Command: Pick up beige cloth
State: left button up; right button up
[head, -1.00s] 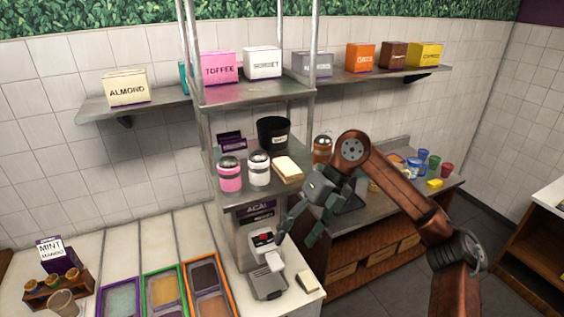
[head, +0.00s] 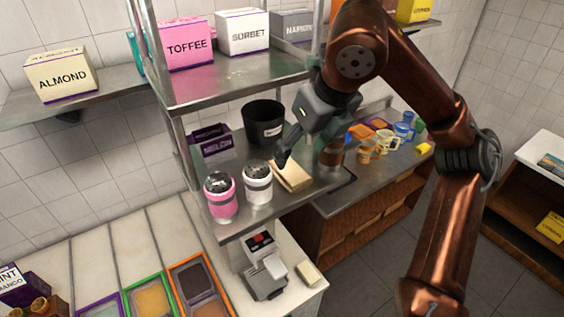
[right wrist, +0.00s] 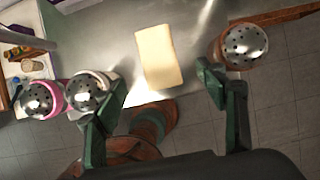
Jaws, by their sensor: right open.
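The beige cloth (head: 293,177) is a folded rectangular block lying on the metal shelf, right of the white shaker. It also shows in the right wrist view (right wrist: 158,57), uncovered and beyond my fingertips. My right gripper (head: 297,150) hangs over the shelf just above the cloth, its fingers partly hidden by its own body in the head view. In the right wrist view my right gripper (right wrist: 163,80) is open, its two fingers apart on either side of the cloth's line, with nothing between them. My left gripper is not in view.
A white shaker (head: 257,182) and a pink shaker (head: 220,197) stand left of the cloth. A black bucket (head: 263,122) stands behind it. A copper shaker (right wrist: 245,46) stands to the right. The upper metal shelf (head: 235,82) and its posts are close by.

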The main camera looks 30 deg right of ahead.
aim_at(291, 170)
jog(key=shift+w+f, duration=0.2)
jog(key=shift+w, duration=0.1)
jog(key=shift+x, duration=0.8)
jog(key=shift+f, duration=0.35)
jog(key=p+x, duration=0.1)
jog(key=x, duration=0.3)
jog(key=shift+w+a+f+p, duration=0.1)
jog(key=shift+w+a+p, duration=0.05)
jog(key=shift+w+p, duration=0.2)
jog(key=shift+s+f, duration=0.1)
jog(key=shift+f, duration=0.1)
jog(key=shift+f, duration=0.25)
